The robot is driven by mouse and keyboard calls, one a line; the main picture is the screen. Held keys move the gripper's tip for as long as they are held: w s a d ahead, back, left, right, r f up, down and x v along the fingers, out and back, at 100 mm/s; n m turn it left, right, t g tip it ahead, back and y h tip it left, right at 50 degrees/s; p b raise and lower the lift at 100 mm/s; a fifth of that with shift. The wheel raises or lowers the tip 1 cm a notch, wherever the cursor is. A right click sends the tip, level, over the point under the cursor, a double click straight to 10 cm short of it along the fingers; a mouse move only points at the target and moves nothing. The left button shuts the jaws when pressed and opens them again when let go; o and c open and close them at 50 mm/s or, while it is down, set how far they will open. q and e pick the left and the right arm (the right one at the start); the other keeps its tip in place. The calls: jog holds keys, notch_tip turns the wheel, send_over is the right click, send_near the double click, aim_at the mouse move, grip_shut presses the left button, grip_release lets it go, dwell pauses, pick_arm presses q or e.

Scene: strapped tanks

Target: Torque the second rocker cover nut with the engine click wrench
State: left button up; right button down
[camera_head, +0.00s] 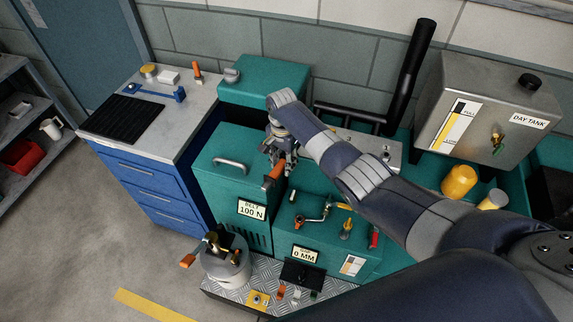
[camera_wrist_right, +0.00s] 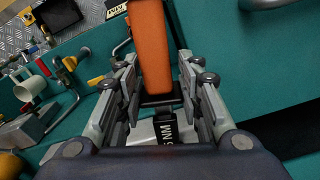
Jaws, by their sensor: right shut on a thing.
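My right gripper (camera_head: 280,158) is shut on the click wrench by its orange handle (camera_head: 275,172), above the teal engine housing. In the right wrist view the orange handle (camera_wrist_right: 150,45) stands between the two fingers of the right gripper (camera_wrist_right: 158,95). A black part with white "NM" lettering (camera_wrist_right: 166,130) shows below the handle. The wrench's working end cannot be made out. A grey metal cover (camera_head: 385,155), which may be the rocker cover, lies behind my right arm with knob-like fittings on it. My arm hides part of it, and I cannot tell which nut is the second. My left gripper is not in view.
A blue cabinet (camera_head: 150,185) with a black mat (camera_head: 125,118) and small tools stands left. The day tank (camera_head: 485,110) is at the right. A black upright pipe (camera_head: 410,70) rises behind. Floor at lower left is mostly clear.

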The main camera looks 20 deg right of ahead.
jog(key=shift+w+r+p, duration=0.15)
jog(key=shift+r+p, duration=1.3)
jog(key=shift+r, duration=1.1)
jog(key=shift+r, duration=2.05)
